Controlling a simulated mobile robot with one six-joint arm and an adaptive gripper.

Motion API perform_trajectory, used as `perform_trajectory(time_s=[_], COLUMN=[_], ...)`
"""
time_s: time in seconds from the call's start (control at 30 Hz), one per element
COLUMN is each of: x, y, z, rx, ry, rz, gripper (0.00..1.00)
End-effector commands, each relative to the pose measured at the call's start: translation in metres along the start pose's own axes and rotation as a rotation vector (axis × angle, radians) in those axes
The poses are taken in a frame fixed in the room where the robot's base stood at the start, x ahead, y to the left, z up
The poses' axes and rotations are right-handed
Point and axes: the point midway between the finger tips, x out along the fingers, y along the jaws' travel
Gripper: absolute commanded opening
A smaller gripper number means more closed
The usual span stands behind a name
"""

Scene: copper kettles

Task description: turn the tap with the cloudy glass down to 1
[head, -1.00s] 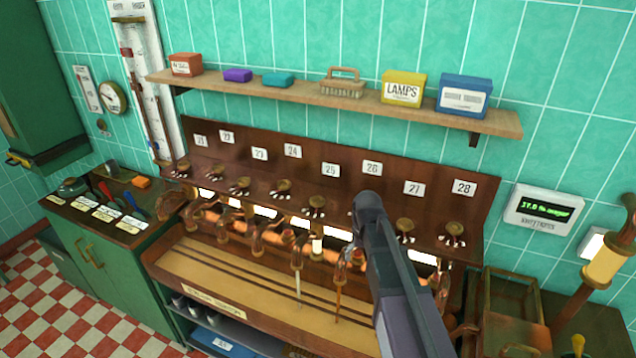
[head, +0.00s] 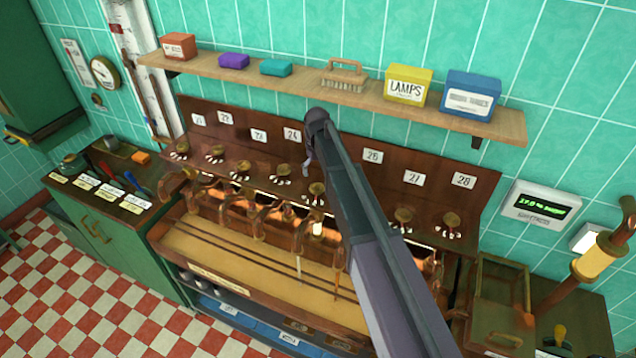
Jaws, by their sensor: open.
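A dark wooden board (head: 235,112) carries a row of brass tap knobs, with small white marks around each, under number plates. Knobs show under plate 21 (head: 198,119), plate 24 (head: 292,135), plate 27 (head: 413,178) and plate 28 (head: 464,180). Below them is a row of copper spouts with lit glass; one glass (head: 317,229) looks pale and bright. I cannot tell which glass is cloudy, and the dial marks are too small to read. My gripper (head: 308,168) is open, in front of the board just right of plate 24. My arm hides plate 25 and the knob under plate 26.
A wooden drip tray (head: 215,247) lies below the spouts. A green cabinet (head: 115,235) stands left; a wall display (head: 540,206) and brass fitting (head: 590,258) are right.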

Motion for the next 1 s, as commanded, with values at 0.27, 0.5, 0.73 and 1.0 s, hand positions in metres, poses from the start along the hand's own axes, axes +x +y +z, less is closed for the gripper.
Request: perform_trajectory(time_s=[0.27, 0.5, 0.73, 1.0], x=[0.002, 0.010, 0.026, 0.047], y=[0.001, 0.001, 0.001, 0.001], z=[0.000, 0.001, 0.001, 0.001], rx=[0.001, 0.001, 0.002, 0.002], ry=[0.000, 0.000, 0.000, 0.000], rz=[0.000, 0.000, 0.000, 0.000], gripper=[1.00, 1.00, 1.00, 1.00])
